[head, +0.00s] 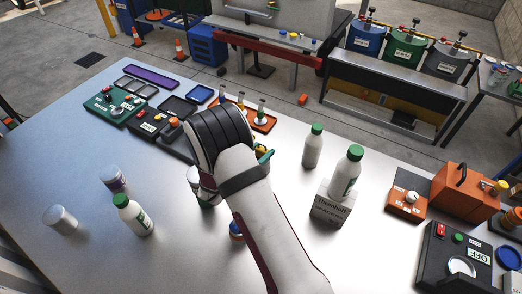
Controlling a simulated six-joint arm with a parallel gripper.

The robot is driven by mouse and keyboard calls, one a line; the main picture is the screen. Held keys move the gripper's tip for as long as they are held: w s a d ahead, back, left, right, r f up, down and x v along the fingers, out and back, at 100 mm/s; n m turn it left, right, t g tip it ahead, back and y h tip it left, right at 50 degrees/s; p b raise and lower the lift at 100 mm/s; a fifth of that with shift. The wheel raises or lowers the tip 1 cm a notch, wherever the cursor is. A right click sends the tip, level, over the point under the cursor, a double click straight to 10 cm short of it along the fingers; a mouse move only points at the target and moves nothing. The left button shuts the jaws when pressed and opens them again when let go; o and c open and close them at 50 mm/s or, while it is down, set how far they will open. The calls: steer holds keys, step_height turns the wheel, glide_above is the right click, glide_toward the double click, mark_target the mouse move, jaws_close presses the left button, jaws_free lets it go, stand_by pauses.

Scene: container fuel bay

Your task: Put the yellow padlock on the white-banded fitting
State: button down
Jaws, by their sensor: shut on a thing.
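My gripper (222,130) reaches over the middle of the table. Its dark wrist housing faces the camera and hides the fingertips. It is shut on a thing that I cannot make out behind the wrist. A small green and yellow piece (264,154) shows just right of the wrist; I cannot tell what it is. I cannot clearly pick out the yellow padlock. Small upright fittings (261,108) stand on an orange tray (268,125) behind the wrist. Their band colours are too small to tell, and part of that tray is hidden.
Green-capped bottles stand at front left (133,215) and right (313,146); another (346,172) stands on a grey block (330,208). A white cylinder (61,220) is at left. Trays fill the back left. An orange case (466,188) and a black switch box (455,258) are at right.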

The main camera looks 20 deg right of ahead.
steer(key=shift+f, duration=0.1)
steer(key=shift+c, duration=1.4)
jaws_free()
